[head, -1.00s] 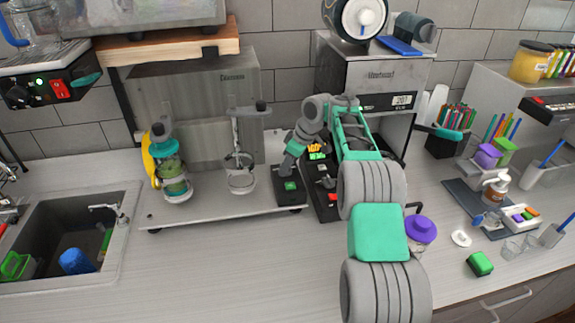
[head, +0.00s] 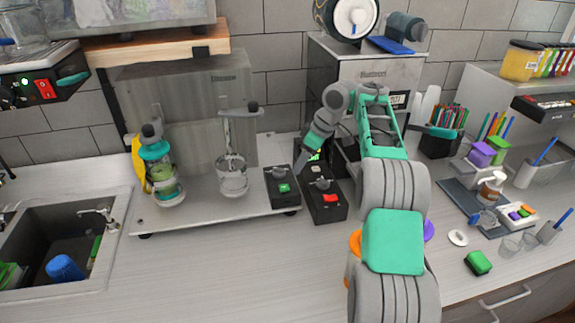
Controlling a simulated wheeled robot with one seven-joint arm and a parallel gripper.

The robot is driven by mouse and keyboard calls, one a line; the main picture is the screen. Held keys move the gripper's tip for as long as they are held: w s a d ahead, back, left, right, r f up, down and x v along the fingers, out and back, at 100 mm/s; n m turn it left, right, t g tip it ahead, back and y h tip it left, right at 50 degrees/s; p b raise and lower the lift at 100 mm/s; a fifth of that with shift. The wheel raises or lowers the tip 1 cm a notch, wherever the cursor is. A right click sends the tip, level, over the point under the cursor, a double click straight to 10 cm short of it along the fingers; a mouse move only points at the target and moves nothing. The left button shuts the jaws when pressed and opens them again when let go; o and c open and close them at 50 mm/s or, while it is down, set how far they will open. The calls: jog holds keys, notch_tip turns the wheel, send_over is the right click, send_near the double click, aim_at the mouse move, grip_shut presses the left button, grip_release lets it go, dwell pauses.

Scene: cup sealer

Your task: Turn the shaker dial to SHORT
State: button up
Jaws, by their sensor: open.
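The shaker (head: 240,203) is a wide metal stand with two cup places. At its right end is a black control box (head: 285,203) with a green button (head: 284,188) and a small dial (head: 280,172) behind it. The dial's setting and labels are too small to read. My gripper (head: 302,163) points down just right of this dial, near the gap between this box and a second black box. It looks open and empty; contact with the dial cannot be told. A capped cup with green contents (head: 166,188) stands in the left place, a clear cup (head: 233,180) in the right.
The second black box (head: 326,212) has a red button (head: 331,198), a knob and a partly hidden green display. My arm covers part of the counter to its right. A sink (head: 60,240) lies left. Cups, a green block (head: 478,262) and a dark tray stand right. The front counter is clear.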

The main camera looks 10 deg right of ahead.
jog(key=s+d+b, duration=0.1)
jog(key=s+d, duration=0.3)
jog(key=d, duration=0.1)
jog(key=shift+d, duration=0.2)
jog(key=s+a+r+m+t+h, duration=0.1)
jog(key=s+a+r+m, duration=0.5)
jog(key=s+a, duration=0.45)
jog(key=s+a+f+m+t+h, duration=0.1)
jog(key=s+f+m, duration=0.3)
jog(key=s, duration=1.4)
notch_tip(320, 180, down, 3)
jog(key=shift+s+m+h, duration=0.2)
jog(key=shift+m+h, duration=0.1)
jog(key=shift+h, duration=0.5)
